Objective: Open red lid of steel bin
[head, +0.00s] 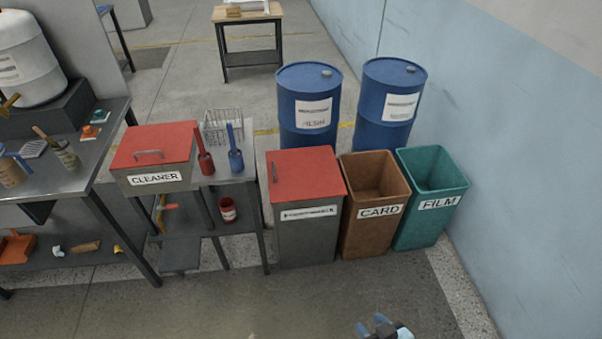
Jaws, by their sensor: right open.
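The steel bin (308,240) is a grey box standing on the floor in the middle of the head view, with a white label on its front that is too small to read. Its red lid (308,176) lies shut on top, with a thin handle (274,172) near its left edge. My right gripper (378,322) shows at the bottom edge, open and empty, in front of the bins and well apart from the lid. Part of it is cut off by the picture edge. My left gripper is not in view. The inside of the bin is hidden.
A brown CARD bin (378,235) and a green FILM bin (425,232) stand open to the right, beside a blue wall. Two blue drums (307,85) stand behind. A CLEANER box with a red lid (160,143) sits on a table to the left. The floor in front is clear.

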